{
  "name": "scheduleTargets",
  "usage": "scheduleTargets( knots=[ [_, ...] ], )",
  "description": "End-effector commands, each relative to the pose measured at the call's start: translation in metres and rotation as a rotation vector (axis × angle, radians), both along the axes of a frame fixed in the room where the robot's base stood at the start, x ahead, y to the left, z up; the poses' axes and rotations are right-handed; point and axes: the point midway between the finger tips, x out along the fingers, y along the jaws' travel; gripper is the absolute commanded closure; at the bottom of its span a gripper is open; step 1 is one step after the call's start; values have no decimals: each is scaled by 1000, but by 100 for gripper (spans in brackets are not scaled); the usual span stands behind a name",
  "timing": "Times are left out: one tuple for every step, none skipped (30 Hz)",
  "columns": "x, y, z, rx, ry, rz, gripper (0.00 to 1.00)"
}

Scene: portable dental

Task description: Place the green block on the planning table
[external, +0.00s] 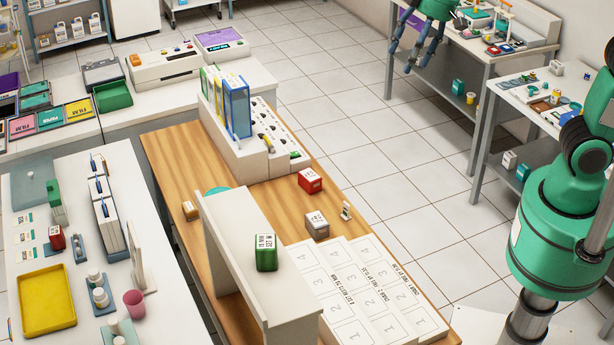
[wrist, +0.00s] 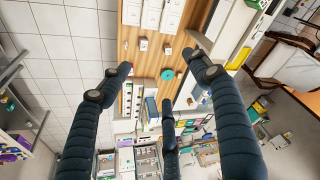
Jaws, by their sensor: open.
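The green block (external: 266,252) with a white printed label stands on top of a long white raised shelf (external: 225,240). That shelf stands on a wooden-topped table (external: 165,160), which also bears white numbered panels (external: 375,290); this looks like the planning table. My gripper (external: 418,58) is at the top of the external view, in the air beyond the wooden table and far from the green block. Its dark fingers are spread and empty. In the wrist view the open fingers (wrist: 160,76) frame the wooden table below; I cannot make out the green block there.
A red block (external: 310,180), a grey block (external: 317,226) and a small tan block (external: 190,210) sit on the wood. Upright binders (external: 235,105) stand in a white rack at its far end. A cluttered white counter (external: 30,220) is at left.

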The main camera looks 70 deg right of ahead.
Motion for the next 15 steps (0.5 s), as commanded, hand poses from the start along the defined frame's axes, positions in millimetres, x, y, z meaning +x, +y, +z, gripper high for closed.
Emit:
scheduleTargets(
  knots=[
    [-14,-11,0,1,-13,-11,37],
    [-21,-17,-1,2,-19,-17,37],
    [-30,-24,-2,2,-28,-24,37],
    [-38,-29,-3,3,-34,-29,37],
    [-45,-35,-5,3,-40,-35,37],
    [-54,-42,-7,3,-48,-41,37],
    [-62,-46,-9,3,-55,-46,37],
    [-69,-51,-11,3,-61,-51,37],
    [-78,-57,-14,2,-70,-58,37],
    [-85,-62,-15,2,-77,-63,37],
    [-93,-66,-18,2,-82,-68,37],
    [-102,-72,-22,1,-91,-76,37],
    [-109,-76,-24,1,-98,-82,37],
    [-116,-79,-27,0,-104,-86,37],
    [-125,-85,-31,0,-113,-94,37]
  ],
)
